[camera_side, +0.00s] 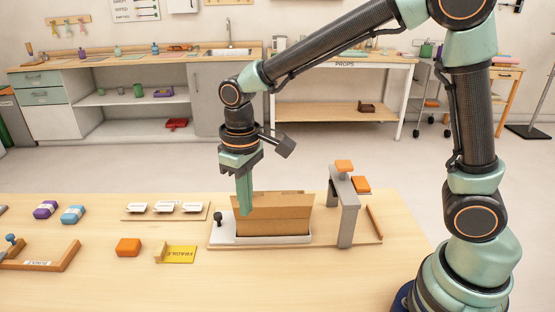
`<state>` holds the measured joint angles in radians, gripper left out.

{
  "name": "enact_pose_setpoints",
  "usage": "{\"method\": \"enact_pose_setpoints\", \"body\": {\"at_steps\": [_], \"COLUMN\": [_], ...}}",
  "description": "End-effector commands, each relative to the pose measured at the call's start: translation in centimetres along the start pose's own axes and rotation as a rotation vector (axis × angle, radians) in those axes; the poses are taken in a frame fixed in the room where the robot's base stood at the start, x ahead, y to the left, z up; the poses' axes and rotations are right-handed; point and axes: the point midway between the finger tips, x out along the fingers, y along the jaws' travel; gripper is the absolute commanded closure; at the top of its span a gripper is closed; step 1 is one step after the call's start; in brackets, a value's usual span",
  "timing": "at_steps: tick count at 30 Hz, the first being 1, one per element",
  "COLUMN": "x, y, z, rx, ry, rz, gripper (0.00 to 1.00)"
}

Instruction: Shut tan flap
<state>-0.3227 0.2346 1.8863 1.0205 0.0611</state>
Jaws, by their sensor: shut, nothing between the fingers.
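A tan cardboard box (272,227) stands in a white tray (228,228) on a wooden board. Tan flap panels (285,198) show along its top edge; they look raised rather than lying flat, though their exact angle is hard to tell. My gripper (245,212) points straight down at the left end of the box. Its green fingers are shut and empty, with the tips in front of or against the box's left upper edge. The fingers hide part of that edge; I cannot tell whether they touch it.
A grey post (346,210) with an orange top stands just right of the box. A small black knob (218,218) stands at the tray's left. An orange block (128,247) and a yellow plate (179,254) lie left in front. The table's front middle is clear.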

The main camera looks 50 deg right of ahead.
Motion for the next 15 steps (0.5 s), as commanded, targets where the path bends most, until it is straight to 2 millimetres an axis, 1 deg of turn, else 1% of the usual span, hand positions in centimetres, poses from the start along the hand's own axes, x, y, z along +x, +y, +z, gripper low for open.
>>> {"method": "enact_pose_setpoints", "body": {"at_steps": [7, 15], "x": [1.4, 1.7], "y": [0.0, 0.1], "z": [0.1, -0.1], "rx": [0.000, 0.000], "ry": [-0.003, 0.000], "rz": [0.000, 0.000], "gripper": [1.00, 1.00]}}
